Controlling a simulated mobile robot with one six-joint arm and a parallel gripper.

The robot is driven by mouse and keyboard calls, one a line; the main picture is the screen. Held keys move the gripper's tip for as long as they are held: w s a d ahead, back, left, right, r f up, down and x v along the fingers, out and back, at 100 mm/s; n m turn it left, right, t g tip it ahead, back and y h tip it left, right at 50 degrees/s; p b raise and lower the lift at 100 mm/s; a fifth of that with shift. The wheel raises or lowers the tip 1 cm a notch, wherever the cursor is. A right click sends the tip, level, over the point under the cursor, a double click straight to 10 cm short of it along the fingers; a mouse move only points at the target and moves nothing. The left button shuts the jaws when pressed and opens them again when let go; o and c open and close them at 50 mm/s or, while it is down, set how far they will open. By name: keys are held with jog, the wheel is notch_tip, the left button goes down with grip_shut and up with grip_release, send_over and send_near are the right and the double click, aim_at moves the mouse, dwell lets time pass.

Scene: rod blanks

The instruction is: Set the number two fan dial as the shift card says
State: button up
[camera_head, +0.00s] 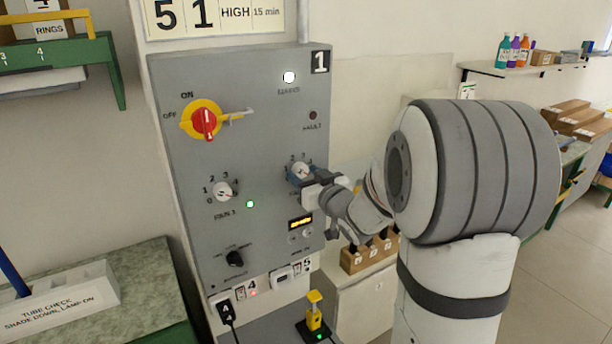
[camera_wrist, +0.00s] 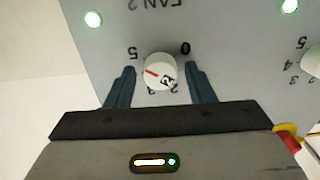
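The number two fan dial (camera_wrist: 158,66) is a round white knob on the grey panel, upside down in the wrist view under "FAN 2" lettering. Its red mark points left, below the 5; the number there seems hidden by a finger. The dial (camera_head: 301,169) is partly hidden in the head view. My gripper (camera_wrist: 161,84) is open, its two blue fingers either side of the dial with gaps. In the head view my gripper (camera_head: 302,180) is at the panel's right. The card (camera_head: 215,15) above the panel reads "5", "1", "HIGH", "15 min"; its top is cut off.
A yellow part (camera_head: 314,308) stands below. Boxes (camera_head: 368,255) sit behind my arm.

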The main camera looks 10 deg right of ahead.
jog(key=c, duration=0.8)
jog(key=shift+f+b, duration=0.1)
jog(key=shift+b, duration=0.4)
